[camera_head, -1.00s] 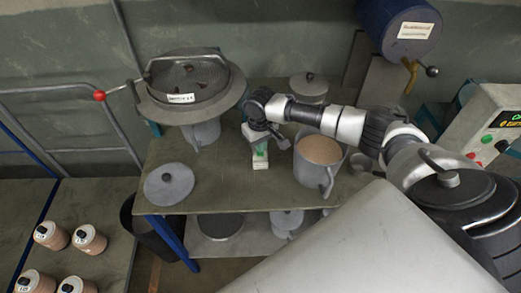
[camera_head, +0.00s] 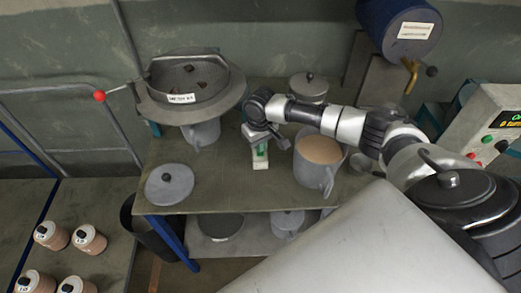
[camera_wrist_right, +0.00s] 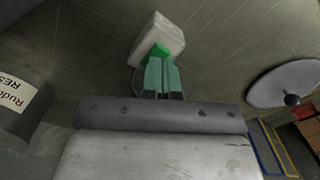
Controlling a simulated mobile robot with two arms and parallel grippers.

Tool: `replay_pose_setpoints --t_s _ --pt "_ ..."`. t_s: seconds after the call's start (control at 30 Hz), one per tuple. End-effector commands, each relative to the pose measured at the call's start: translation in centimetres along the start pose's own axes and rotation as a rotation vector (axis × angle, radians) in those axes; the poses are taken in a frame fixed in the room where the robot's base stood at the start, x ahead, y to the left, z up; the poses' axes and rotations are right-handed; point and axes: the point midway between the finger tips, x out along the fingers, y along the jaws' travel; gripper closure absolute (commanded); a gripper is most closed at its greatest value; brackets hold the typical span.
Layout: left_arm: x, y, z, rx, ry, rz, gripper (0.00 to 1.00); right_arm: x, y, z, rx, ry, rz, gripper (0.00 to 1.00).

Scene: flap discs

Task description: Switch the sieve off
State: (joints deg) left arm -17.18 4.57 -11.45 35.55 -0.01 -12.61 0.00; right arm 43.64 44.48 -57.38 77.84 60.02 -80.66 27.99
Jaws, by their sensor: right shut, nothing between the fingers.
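The sieve (camera_head: 190,112) is a round grey pan with a labelled rim at the back left of the table; a few dark lumps lie on its mesh. A small white switch box with a green button (camera_head: 260,160) stands on the table right of the sieve; the box also shows in the wrist view (camera_wrist_right: 153,32). My right gripper (camera_wrist_right: 162,66) is shut and empty, its fingertips at the green button (camera_wrist_right: 157,53). Whether they press it I cannot tell. In the head view my right wrist hides part of the box. My left gripper is not in view.
A tan-filled pot (camera_head: 318,165) stands close to the right of the switch box. A grey lid (camera_head: 169,184) lies at the table's front left. A lidded pot (camera_head: 309,88) stands behind my right arm. A red-knobbed lever (camera_head: 99,96) sticks out left of the sieve.

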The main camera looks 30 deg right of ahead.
Motion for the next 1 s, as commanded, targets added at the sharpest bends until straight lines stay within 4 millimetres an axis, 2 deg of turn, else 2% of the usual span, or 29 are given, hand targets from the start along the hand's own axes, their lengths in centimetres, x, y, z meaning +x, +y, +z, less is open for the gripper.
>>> replay_pose_setpoints --t_s 1.0 --pt "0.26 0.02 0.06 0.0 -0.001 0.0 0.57 0.6 -0.02 -0.01 0.0 0.0 0.0 1.0"
